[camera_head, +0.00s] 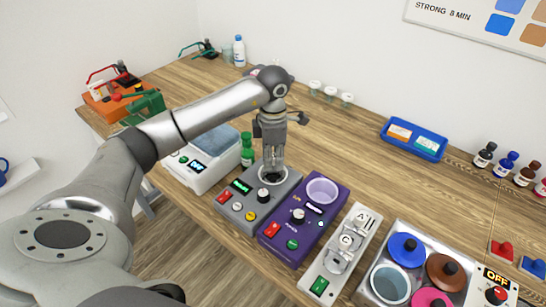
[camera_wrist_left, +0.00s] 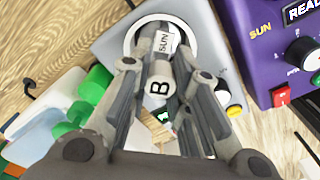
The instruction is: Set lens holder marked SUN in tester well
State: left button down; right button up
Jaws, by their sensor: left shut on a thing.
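My left gripper (camera_head: 272,165) points down at the round well of the grey tester (camera_head: 240,214). It is shut on a grey cylindrical lens holder, which shows in the left wrist view (camera_wrist_left: 158,70) with a white SUN label and a B on its near end. The holder's far end lies within the pale ring of the well (camera_wrist_left: 134,36); how deep it sits I cannot tell. In the head view the fingers largely hide the holder. My right gripper is not in view.
A purple device (camera_head: 274,236) with a lilac well stands right of the tester. A green bottle (camera_head: 247,155) and a white device (camera_head: 190,172) stand left. A pale rack (camera_head: 318,274) and a metal unit with coloured lids are farther right. The wood behind is partly clear.

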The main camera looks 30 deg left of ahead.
pick_arm(q)
jog(key=c, duration=0.9)
grip_release()
jog(key=shift+c, duration=0.2)
jog(key=shift+r+p, duration=1.9)
jog(key=shift+r, duration=1.1)
jog(key=shift+f, duration=0.1)
